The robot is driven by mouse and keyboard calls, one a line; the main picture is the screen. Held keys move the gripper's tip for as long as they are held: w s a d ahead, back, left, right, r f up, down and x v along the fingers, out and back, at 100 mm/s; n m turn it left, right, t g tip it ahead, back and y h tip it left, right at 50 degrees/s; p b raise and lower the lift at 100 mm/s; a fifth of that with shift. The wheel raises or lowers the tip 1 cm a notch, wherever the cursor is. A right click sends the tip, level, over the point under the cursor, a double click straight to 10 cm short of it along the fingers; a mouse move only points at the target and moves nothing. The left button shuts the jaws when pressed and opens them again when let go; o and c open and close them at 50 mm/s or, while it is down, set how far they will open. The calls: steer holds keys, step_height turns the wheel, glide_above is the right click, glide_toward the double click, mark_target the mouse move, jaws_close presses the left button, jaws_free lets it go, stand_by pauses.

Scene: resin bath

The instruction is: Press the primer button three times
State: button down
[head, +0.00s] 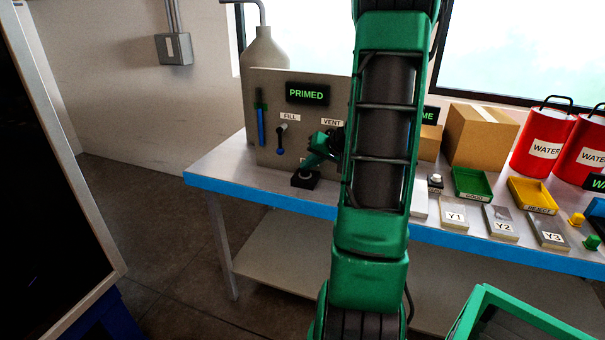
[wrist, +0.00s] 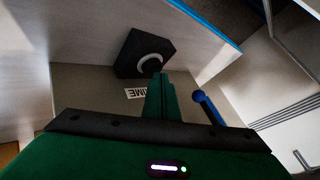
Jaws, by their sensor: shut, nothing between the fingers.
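The primer button's black box (head: 304,181) stands on the bench at the foot of the grey panel (head: 280,105). In the wrist view the black box (wrist: 137,52) has a pale ring on its face, and the PRIME label (wrist: 141,93) lies beside it. My gripper (head: 307,168) points down right over the box, its fingers closed together and empty. The panel's display (head: 307,94) reads PRIMED in green.
The blue-tipped FILL lever (head: 280,140) is on the panel left of my gripper. A pale tank (head: 265,55) stands behind. Green (head: 472,184) and yellow (head: 532,195) trays, a cardboard box (head: 480,137) and red water cans (head: 543,143) fill the bench's right side. My arm hides the middle.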

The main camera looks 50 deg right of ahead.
mark_target(308, 173)
steer(key=shift+r, duration=0.6)
steer(key=shift+r, duration=2.5)
steer(key=s+a+n+g, duration=0.1)
steer(key=s+a+g, duration=0.2)
steer(key=s+a, duration=0.35)
steer(key=s+a+n+g, duration=0.1)
steer(key=s+a+g, duration=0.15)
steer(key=a, duration=0.65)
steer(key=s+a+g, duration=0.2)
steer(key=s+a, duration=0.2)
steer(key=s, duration=0.4)
steer(key=s+a+f+n+g, duration=0.1)
steer(key=s+a, duration=0.4)
steer(key=s, duration=0.4)
steer(key=shift+a+g+y, duration=0.25)
steer(key=shift+g+y, duration=0.05)
steer(key=shift+g, duration=0.05)
